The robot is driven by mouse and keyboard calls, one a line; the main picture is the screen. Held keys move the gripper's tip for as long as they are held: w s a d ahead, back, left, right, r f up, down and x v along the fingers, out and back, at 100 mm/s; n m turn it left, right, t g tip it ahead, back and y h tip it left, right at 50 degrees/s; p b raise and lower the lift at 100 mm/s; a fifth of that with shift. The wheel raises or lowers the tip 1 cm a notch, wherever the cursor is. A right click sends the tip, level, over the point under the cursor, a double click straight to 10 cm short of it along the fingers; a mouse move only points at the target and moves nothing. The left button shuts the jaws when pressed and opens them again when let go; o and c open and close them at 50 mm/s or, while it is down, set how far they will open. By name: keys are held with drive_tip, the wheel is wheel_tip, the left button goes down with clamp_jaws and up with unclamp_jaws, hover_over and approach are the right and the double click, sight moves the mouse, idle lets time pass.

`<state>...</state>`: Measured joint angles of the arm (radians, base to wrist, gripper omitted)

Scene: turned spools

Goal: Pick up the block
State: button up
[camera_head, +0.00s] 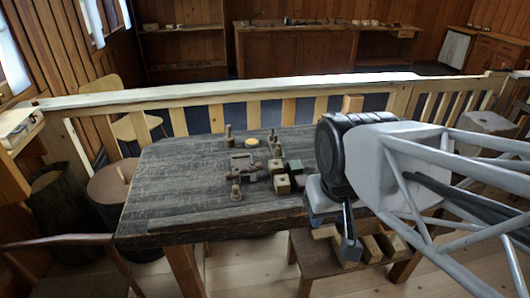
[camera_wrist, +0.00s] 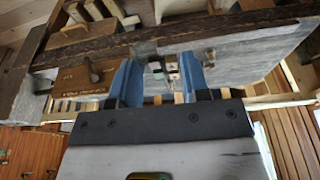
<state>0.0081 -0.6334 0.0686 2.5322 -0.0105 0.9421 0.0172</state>
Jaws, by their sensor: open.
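Several wooden blocks are in view, and I cannot tell which one is the block meant. In the head view a light tan block (camera_head: 282,184) sits on the dark table, beside a dark green-topped block (camera_head: 295,167). More tan blocks (camera_head: 390,244) sit on a low stool in front of the table. My gripper (camera_head: 334,224) is at the table's front right edge, partly in front of the stool. In the wrist view its two blue fingers (camera_wrist: 158,80) stand apart with no object held between them. My arm hides the table's right end.
The grey plank table (camera_head: 180,185) also bears turned spools (camera_head: 228,136), a yellow disc (camera_head: 251,142) and small wooden parts. Its left side is clear. A pale railing (camera_head: 230,92) runs behind it. The low stool (camera_head: 312,250) stands close in front, and barrels stand at left.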

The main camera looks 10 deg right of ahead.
drive_tip(key=o, duration=1)
drive_tip(key=shift+c, duration=0.2)
drive_tip(key=shift+w, duration=0.1)
